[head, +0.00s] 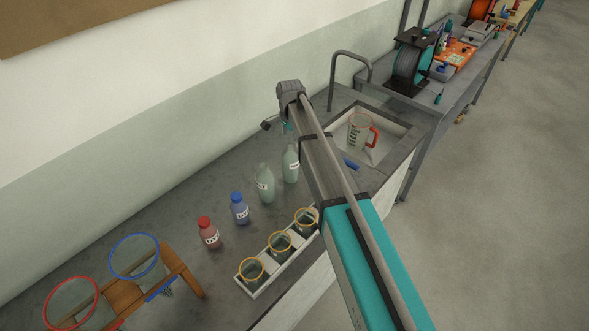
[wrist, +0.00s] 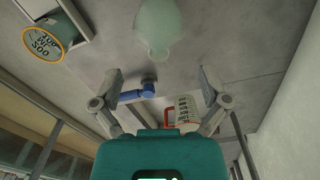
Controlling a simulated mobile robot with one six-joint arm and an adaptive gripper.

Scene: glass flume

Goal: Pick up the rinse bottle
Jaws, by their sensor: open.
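Two pale green bottles with white labels stand upright on the grey bench in the head view, one nearer (head: 265,185) and one farther (head: 291,166). The labels are too small to read, so I cannot tell which is the rinse bottle. My gripper (wrist: 162,84) is open in the wrist view, with nothing between its fingers. One pale green bottle (wrist: 157,28) shows beyond the fingertips there, apart from them. In the head view my gripper is small and partly hidden by my arm, close to the farther green bottle.
A red-capped bottle (head: 209,234) and a blue-capped bottle (head: 240,209) stand left of the green ones. A white rack (head: 247,291) holds yellow-rimmed beakers in front. A red-handled jug (head: 358,133) stands in the sink. A blue object (head: 351,165) lies near the sink edge.

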